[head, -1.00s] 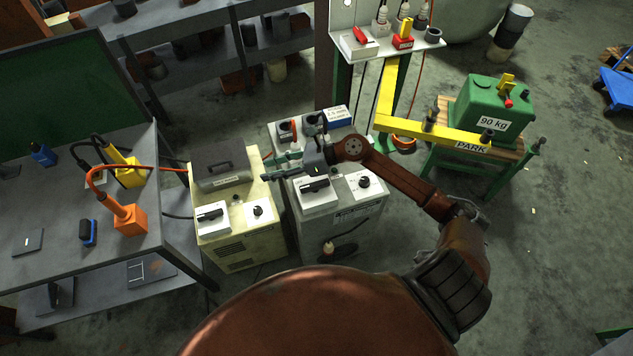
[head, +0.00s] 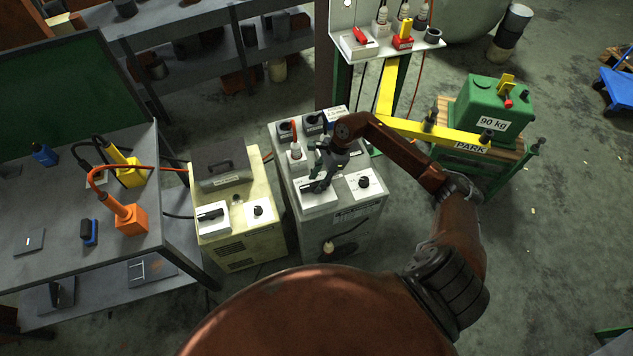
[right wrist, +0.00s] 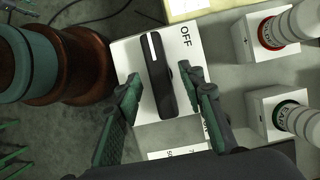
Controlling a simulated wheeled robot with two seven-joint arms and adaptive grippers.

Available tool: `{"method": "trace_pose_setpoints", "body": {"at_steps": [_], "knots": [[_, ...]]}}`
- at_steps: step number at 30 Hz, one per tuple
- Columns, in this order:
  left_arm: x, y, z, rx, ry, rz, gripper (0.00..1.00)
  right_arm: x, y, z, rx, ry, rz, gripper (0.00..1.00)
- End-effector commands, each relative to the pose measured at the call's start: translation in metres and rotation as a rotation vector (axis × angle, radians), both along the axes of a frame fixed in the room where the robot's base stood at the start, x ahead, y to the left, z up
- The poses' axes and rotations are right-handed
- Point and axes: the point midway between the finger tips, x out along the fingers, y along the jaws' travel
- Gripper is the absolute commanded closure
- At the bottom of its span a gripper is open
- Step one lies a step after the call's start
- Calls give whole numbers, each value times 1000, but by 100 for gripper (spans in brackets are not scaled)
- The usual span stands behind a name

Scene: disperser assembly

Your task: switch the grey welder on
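The grey welder (head: 355,222) stands in the middle of the head view, right of a cream welder. A white switch box (head: 319,204) with a black rotary lever sits on its top. In the right wrist view the black lever (right wrist: 161,76) lies nearly upright in the picture, its white mark at the upper end. The word OFF is printed to its right; another label is mostly hidden by a finger. My right gripper (head: 318,184) points down over this box. Its open fingers (right wrist: 162,84) straddle the lever, with a visible gap on the left. My left gripper is not in view.
The cream welder (head: 240,245) has a similar switch. Beside the lever, the grey welder carries a black knob (head: 364,182) and several fittings towards its rear. A yellow beam (head: 415,130) and green 90 kg weight (head: 490,110) stand right. A workbench (head: 60,230) is left.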

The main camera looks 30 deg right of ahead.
Motion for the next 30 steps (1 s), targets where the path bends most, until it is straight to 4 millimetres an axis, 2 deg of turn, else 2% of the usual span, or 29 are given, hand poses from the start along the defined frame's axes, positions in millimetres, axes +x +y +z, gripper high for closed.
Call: {"method": "trace_pose_setpoints", "body": {"at_steps": [4, 11, 27, 30], "knots": [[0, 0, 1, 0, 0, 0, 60, 1, 3, -7, 1, 0, -1, 64], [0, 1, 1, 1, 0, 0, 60, 1, 3, -8, 1, 0, -1, 64], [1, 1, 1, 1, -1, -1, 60, 1, 3, -8, 1, 0, -1, 100], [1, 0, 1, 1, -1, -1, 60, 1, 3, -8, 1, 0, -1, 100]]}}
